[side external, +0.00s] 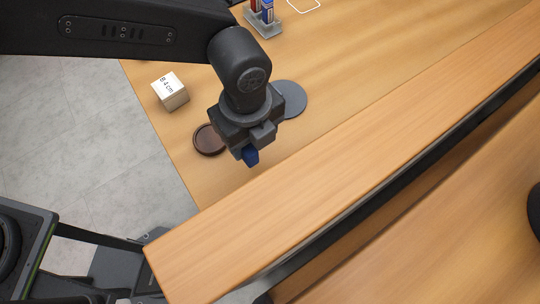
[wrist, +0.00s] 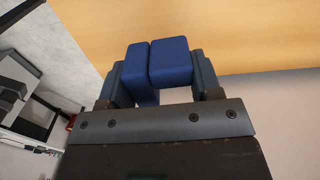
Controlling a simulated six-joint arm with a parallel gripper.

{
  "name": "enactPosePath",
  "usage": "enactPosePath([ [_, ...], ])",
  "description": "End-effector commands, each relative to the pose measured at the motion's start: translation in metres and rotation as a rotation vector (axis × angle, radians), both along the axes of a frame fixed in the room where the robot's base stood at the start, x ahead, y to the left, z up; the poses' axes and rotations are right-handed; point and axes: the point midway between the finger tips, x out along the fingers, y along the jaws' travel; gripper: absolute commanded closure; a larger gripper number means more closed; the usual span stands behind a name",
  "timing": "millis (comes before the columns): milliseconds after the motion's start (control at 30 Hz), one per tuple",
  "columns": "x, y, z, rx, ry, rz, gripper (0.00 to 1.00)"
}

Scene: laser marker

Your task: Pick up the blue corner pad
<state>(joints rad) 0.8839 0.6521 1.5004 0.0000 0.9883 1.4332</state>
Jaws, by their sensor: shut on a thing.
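The blue corner pad (wrist: 172,61) is a dark blue block shape with a groove between two parts, seen close up in the wrist view. My gripper (wrist: 158,77) is shut on it, with a finger on each side. In the side external view the pad (side external: 251,157) shows as a small blue piece below my gripper (side external: 247,150). My arm hides part of it there. I cannot tell its exact height above the table.
A brown round dish (side external: 208,140) and a grey disc (side external: 290,100) lie beside my gripper. A white labelled box (side external: 171,92) stands near the table's left edge. A grey rack (side external: 264,22) with red and blue items stands at the back. A raised wooden ledge (side external: 330,160) runs along the front.

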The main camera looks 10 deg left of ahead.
Motion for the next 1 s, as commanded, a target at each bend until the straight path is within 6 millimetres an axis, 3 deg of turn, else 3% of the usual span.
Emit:
enactPosePath([
  [100, 0.014, 0.024, 0.016, -0.001, -0.001, 0.005, 0.63],
  [300, 0.029, 0.049, 0.034, -0.001, -0.001, 0.002, 0.63],
  [500, 0.034, 0.059, 0.041, 0.0, 0.0, 0.0, 0.63],
  [867, 0.035, 0.061, 0.041, 0.001, 0.001, 0.001, 0.63],
  [1000, 0.043, 0.081, 0.045, 0.0, 0.0, 0.048, 0.63],
])
